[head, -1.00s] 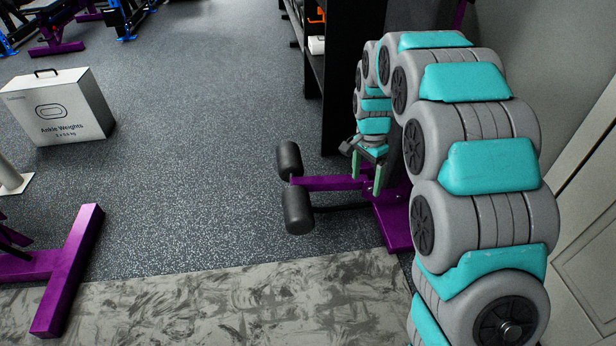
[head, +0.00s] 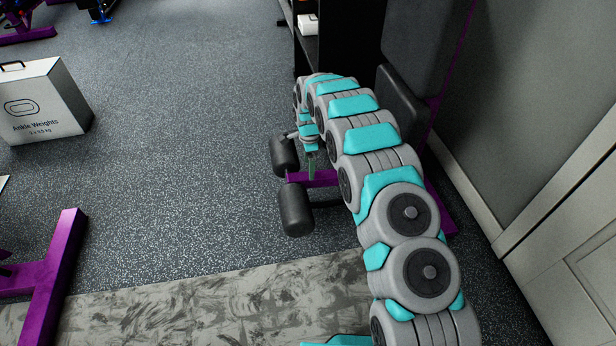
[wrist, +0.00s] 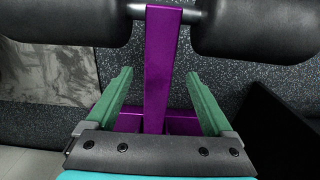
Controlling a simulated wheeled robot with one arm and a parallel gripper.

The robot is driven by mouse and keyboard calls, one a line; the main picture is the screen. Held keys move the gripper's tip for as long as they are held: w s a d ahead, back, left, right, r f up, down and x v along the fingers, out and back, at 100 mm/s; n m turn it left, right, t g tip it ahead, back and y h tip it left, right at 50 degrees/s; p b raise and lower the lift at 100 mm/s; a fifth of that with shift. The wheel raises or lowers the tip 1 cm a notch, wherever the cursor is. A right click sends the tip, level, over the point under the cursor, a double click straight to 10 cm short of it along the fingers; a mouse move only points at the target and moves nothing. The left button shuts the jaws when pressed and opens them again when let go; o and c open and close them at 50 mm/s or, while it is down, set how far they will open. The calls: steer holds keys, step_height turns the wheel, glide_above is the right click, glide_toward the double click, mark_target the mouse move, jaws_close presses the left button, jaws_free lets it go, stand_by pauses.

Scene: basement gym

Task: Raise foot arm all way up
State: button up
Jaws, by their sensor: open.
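The foot arm is a purple bar with black foam rollers. In the head view one roller (head: 296,208) stands out in front of a short purple bar (head: 326,178), low over the floor. In the wrist view the purple bar (wrist: 163,70) runs up the middle to a metal crossbar between two black rollers (wrist: 245,30). My gripper (wrist: 158,85) is open, with one green finger on each side of the purple bar and gaps on both sides. In the head view my gripper (head: 311,165) is small and partly hidden by my arm; its contact with the bar cannot be told there.
A black padded bench (head: 425,50) stands behind my arm, by the wall and white door (head: 575,250). A black shelf (head: 345,40) is at the back. A white ankle weights box (head: 45,105) and purple frame (head: 50,275) are left. Floor between is clear.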

mark_target(323, 176)
step_height(323, 176, down, 7)
steer(key=shift+f, duration=0.15)
stand_by(0.4)
jaws_close()
stand_by(0.5)
stand_by(0.3)
